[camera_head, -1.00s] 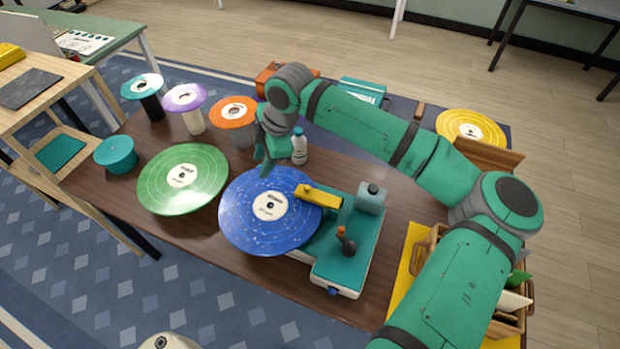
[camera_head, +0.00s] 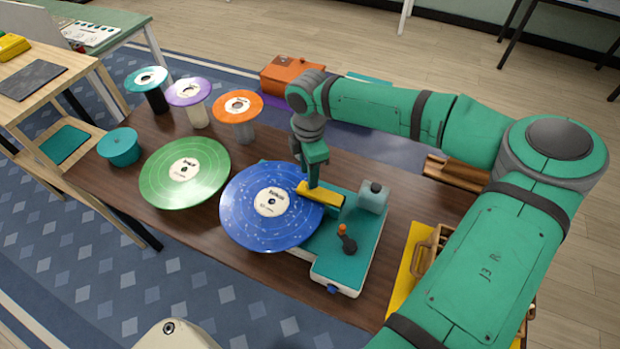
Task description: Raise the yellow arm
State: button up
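The yellow arm (camera_head: 322,195) is a short yellow bar on the teal-topped turntable (camera_head: 338,265). Its left end lies over the right part of a blue record (camera_head: 270,222) with a white label. My gripper (camera_head: 311,183) points down at the left part of the yellow arm, and its tip appears to meet or overlap it. I cannot tell whether it touches or grips the arm. The fingers are seen edge-on, so their opening is hidden. A grey block (camera_head: 373,196) and an orange-tipped lever (camera_head: 346,238) stand on the turntable.
A green record (camera_head: 185,172) lies left on the brown table (camera_head: 200,240). Teal, purple and orange discs on posts (camera_head: 237,104) stand behind it, with a teal round tub (camera_head: 119,147) at left. A wooden crate (camera_head: 425,262) is at right. An orange case (camera_head: 292,76) is behind.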

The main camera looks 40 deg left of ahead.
aim_at(320, 193)
notch_tip(320, 193, down, 2)
jog(key=shift+f, duration=0.1)
jog(key=shift+s+f, duration=0.15)
jog(key=shift+f, duration=0.35)
grip_shut()
jog(key=shift+a, duration=0.1)
